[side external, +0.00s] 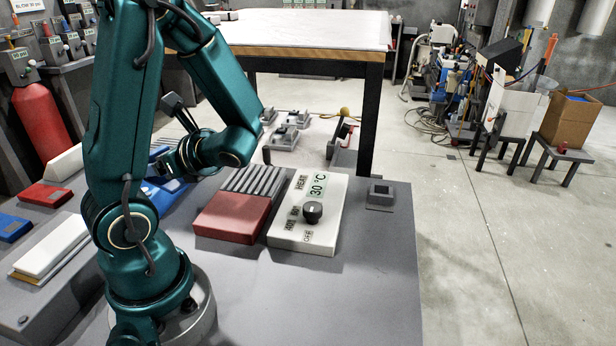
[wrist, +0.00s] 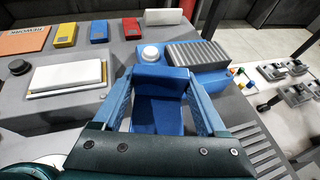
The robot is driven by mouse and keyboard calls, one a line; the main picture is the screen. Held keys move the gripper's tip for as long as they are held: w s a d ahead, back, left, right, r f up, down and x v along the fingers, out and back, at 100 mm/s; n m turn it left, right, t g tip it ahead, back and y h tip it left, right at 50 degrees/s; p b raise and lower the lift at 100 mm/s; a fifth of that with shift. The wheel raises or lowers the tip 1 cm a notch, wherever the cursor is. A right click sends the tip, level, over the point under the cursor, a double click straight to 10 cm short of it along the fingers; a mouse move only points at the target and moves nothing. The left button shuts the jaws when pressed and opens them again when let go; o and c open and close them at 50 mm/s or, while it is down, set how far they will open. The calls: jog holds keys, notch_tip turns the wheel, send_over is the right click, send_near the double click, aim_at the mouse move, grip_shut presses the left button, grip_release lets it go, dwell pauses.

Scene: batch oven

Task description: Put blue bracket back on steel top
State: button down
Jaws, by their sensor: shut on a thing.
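My gripper (wrist: 160,82) is shut on the blue bracket (wrist: 160,110), an L-shaped piece with a flat face and a raised end, held between the two light blue fingers in the wrist view. In the side view my gripper (side external: 168,163) is low over the left part of the bench, and the bracket cannot be told apart from the blue parts there. The grey bench top (side external: 380,270) looks like the steel top; it also shows in the wrist view (wrist: 110,48). Whether the bracket touches anything underneath is hidden.
Beyond the bracket is a blue unit with a grey ribbed block (wrist: 185,52) and white button (wrist: 150,54). A white slab (wrist: 68,76) lies left. A red block (side external: 230,216) and white heat panel (side external: 300,238) stand right of my arm. The bench's right front is clear.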

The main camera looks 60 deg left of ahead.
jog(key=shift+s+a+r, duration=0.2)
jog(key=shift+s+r, duration=0.3)
jog(key=shift+s, duration=0.3)
jog(key=shift+w+a, duration=0.15)
jog(key=shift+w, duration=0.1)
jog(key=w+d+f+m+t+y, duration=0.1)
jog(key=w+d+m+t, duration=0.35)
jog(key=w, duration=0.65)
jog(key=w+d+f+m+t, duration=0.1)
jog(key=w+d+m+t, duration=0.4)
jog(key=w, duration=0.6)
jog(key=w+d+f+m+t+h, duration=0.2)
jog(key=d+m+t+h, duration=0.1)
jog(key=d, duration=0.8)
jog(key=w+d+f+m+t+h, duration=0.1)
jog(key=d+m+t, duration=0.4)
jog(key=d, duration=0.6)
jog(key=shift+w+d+f+t+h, duration=0.35)
jog(key=shift+w+h, duration=0.3)
jog(key=shift+h, duration=0.55)
jog(key=shift+m, duration=0.25)
